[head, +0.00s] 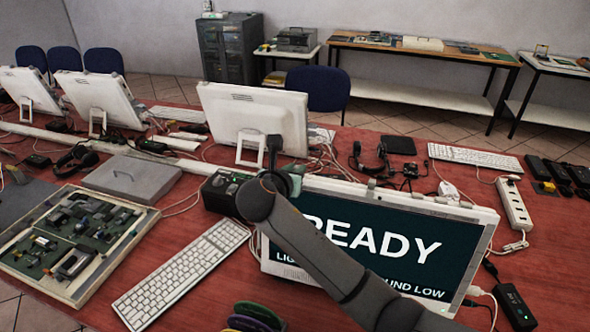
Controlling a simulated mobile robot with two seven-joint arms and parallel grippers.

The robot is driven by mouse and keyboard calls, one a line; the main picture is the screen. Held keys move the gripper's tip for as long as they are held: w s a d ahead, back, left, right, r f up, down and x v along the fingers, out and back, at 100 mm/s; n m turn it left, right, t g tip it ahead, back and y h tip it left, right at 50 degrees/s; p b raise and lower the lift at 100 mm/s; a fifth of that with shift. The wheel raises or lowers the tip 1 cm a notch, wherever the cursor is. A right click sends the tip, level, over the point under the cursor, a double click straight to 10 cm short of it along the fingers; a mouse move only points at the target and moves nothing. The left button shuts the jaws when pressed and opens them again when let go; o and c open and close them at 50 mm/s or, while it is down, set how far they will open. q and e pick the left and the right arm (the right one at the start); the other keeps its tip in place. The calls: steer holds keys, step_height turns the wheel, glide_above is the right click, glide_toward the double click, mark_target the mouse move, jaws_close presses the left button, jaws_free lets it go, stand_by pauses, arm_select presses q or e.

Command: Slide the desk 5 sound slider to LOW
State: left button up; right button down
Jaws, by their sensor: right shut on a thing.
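A monitor (400,235) at the front right shows "READY" in large letters. Its lower line is partly covered by my arm, and its right end reads "UND LOW". A small dark box (219,191) with lit green spots on top stands just left of the monitor. My right arm crosses the screen from the lower right. My right gripper (273,150) is at its far end, beside the dark box and the monitor's left edge. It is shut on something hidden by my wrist. I cannot make out the slider or its knob. My left gripper is not in view.
A white keyboard (180,277) lies in front, with a tray of parts (141,219) to its left and a grey flat case (130,177) behind. Another monitor (250,118) stands behind my gripper. Cables surround it. A power strip (514,203) lies at the right.

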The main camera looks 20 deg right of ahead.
steer(key=shift+d, duration=0.15)
steer(key=c, duration=0.8)
jaws_free()
steer(key=shift+s, duration=0.15)
steer(key=v, duration=1.2)
steer(key=shift+a+b, duration=0.2)
steer(key=shift+b, duration=0.1)
steer(key=shift+s, duration=0.1)
